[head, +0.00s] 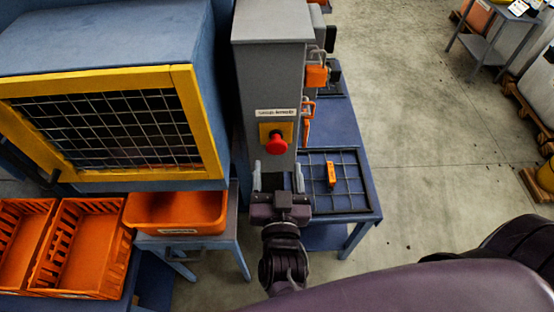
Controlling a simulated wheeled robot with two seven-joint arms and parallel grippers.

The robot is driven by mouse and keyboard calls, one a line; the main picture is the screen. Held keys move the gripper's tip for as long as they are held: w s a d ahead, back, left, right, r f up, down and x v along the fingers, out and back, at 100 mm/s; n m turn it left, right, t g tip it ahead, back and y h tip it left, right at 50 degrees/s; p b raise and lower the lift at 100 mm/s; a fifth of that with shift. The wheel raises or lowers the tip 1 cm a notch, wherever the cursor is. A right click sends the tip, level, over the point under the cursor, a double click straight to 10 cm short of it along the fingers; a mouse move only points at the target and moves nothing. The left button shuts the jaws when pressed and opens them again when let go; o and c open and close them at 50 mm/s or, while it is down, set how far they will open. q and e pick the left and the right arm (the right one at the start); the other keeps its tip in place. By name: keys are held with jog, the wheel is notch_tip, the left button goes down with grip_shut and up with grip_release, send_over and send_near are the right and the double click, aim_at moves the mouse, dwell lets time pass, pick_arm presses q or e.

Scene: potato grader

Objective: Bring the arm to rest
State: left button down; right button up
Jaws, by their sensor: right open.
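My right gripper (278,178) is in the middle of the view, with its arm coming up from below. Its two pale fingers stand apart with nothing between them. They point at the grey control cabinet (270,70), just below the red stop button (277,144) on its yellow plate. I cannot tell whether the fingers touch the cabinet. My left gripper is not in view.
A blue table (365,196) with a grid tray and an orange padlock-like piece (331,175) stands right of the gripper. An orange bin (178,210) and crates (82,245) are at left, below a yellow-framed mesh guard (186,120). Open floor (430,130) lies at right.

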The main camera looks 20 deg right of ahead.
jog(key=shift+s+a, duration=0.2)
jog(key=shift+s, duration=0.5)
jog(key=s+a+f+n+g+y+b, duration=0.1)
jog(key=s+f+n+g+y+b, duration=0.2)
jog(key=f, duration=1.5)
jog(key=s+a+f+n+g+y+b, duration=0.1)
jog(key=a+f+n+g+y, duration=0.2)
jog(key=f, duration=1.5)
jog(key=s+d+f+n+g+b, duration=0.15)
jog(key=s+d+f, duration=0.25)
jog(key=f, duration=0.4)
jog(key=s+d+f+n+g, duration=0.1)
jog(key=s+d+f+g, duration=0.25)
jog(key=f, duration=0.45)
jog(key=s+d+f+g, duration=0.2)
jog(key=s+d+f, duration=0.2)
jog(key=s, duration=0.4)
jog(key=s+d+f+m+g+h+b, duration=0.1)
jog(key=s+d+f+g, duration=0.2)
jog(key=s+f, duration=0.4)
jog(key=shift+s+d+b, duration=0.3)
jog(key=shift+s+d, duration=0.25)
jog(key=shift+d, duration=0.2)
